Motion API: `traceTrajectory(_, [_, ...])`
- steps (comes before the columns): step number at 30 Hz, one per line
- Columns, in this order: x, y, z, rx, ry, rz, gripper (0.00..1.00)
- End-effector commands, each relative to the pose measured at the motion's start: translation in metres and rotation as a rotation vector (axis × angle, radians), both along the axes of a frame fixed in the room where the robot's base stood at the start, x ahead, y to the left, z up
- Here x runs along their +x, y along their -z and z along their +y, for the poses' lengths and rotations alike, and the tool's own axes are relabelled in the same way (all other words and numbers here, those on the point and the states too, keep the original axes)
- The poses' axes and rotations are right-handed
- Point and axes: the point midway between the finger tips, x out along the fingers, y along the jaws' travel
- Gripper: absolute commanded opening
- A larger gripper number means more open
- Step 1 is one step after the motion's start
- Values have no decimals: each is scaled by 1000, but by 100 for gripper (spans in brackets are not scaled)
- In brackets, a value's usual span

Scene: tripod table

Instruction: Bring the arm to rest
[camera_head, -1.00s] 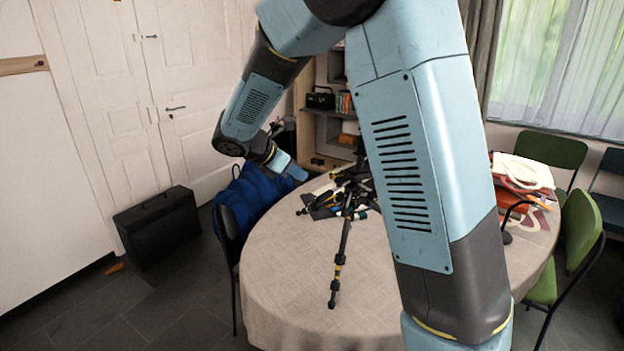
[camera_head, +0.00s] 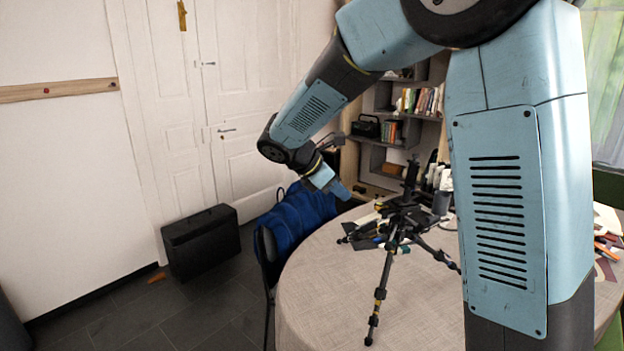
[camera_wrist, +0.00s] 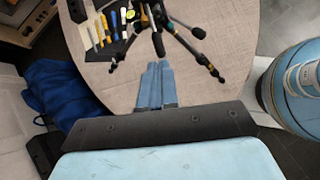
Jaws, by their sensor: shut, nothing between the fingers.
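My gripper (camera_head: 338,190) shows in the head view at the end of my blue and grey arm, near the left edge of the round table (camera_head: 330,290). It points down and to the right and looks above the table edge and the blue cloth. In the wrist view my gripper (camera_wrist: 158,66) has its blue fingers side by side, shut and empty. A black tripod (camera_head: 384,270) stands on the table to the right of the gripper, apart from it. The tripod also shows in the wrist view (camera_wrist: 158,42), beyond the fingertips. Part of the table is hidden behind my arm.
Several tools (camera_wrist: 100,30) lie on a dark mat beside the tripod. A blue cloth (camera_head: 300,212) hangs over a chair left of the table. A black case (camera_head: 202,243) stands on the floor. Shelves (camera_head: 395,125) stand behind.

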Motion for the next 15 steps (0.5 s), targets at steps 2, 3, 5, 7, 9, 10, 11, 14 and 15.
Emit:
traceTrajectory(2, [-14, -11, -20, 75, 82, -42, 0])
traceTrajectory(3, [-22, -15, -29, 114, 127, -66, 0])
traceTrajectory(5, [-35, -21, -42, 175, 196, -100, 0])
traceTrajectory(7, [-50, -27, -56, 243, 276, -141, 0])
traceTrajectory(9, [-65, -33, -68, 310, 357, -184, 0])
traceTrajectory(10, [-71, -36, -73, 339, 392, -201, 0])
traceTrajectory(11, [-78, -38, -78, 366, 427, -219, 0])
traceTrajectory(14, [-101, -45, -93, 460, 545, -281, 0])
traceTrajectory(15, [-110, -47, -98, 496, 593, -304, 0])
